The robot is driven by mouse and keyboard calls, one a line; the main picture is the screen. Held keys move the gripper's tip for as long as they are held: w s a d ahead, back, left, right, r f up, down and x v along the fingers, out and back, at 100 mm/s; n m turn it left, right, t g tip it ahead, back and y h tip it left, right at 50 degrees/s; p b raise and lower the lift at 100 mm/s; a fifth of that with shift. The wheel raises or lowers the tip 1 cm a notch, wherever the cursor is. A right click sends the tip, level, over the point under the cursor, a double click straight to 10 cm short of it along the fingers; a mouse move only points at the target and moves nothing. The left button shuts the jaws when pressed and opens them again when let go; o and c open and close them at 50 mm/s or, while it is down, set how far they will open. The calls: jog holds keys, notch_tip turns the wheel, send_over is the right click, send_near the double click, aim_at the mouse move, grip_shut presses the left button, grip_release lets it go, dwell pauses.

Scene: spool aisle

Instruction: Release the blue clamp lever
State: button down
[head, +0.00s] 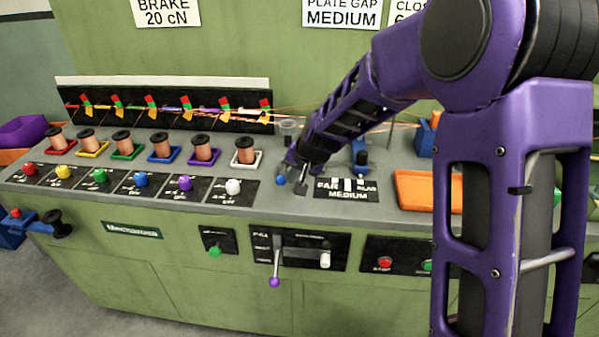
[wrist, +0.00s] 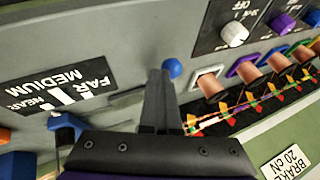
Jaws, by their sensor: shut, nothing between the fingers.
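A blue ball knob (head: 280,180) sits on the grey bench top, left of the plate gap label; I take it for the end of the blue clamp lever. My gripper (head: 299,187) is down near the bench top, just right of the knob. In the wrist view the knob (wrist: 174,68) shows right beside the closed fingertips (wrist: 160,74). The fingers are together with nothing between them. Whether they touch the knob I cannot tell, and the gripper hides part of the lever's arm. A blue block with a post (head: 360,150) stands behind the label.
Several copper spools stand in coloured trays, such as the white tray (head: 246,164), with coloured knobs in front. An orange tray (head: 422,190) lies to the right. The FAR/NEAR label plate (head: 345,190) is between. A purple-knobbed lever (head: 274,281) hangs on the front panel.

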jog(key=shift+s+a+p, duration=0.15)
jog(key=shift+a, duration=0.55)
jog(key=shift+s+a+p, duration=0.1)
jog(key=shift+a+p, duration=0.05)
jog(key=shift+a, duration=0.55)
jog(key=shift+w+a, duration=0.15)
jog(key=shift+a, duration=1.05)
jog(key=shift+d, duration=0.1)
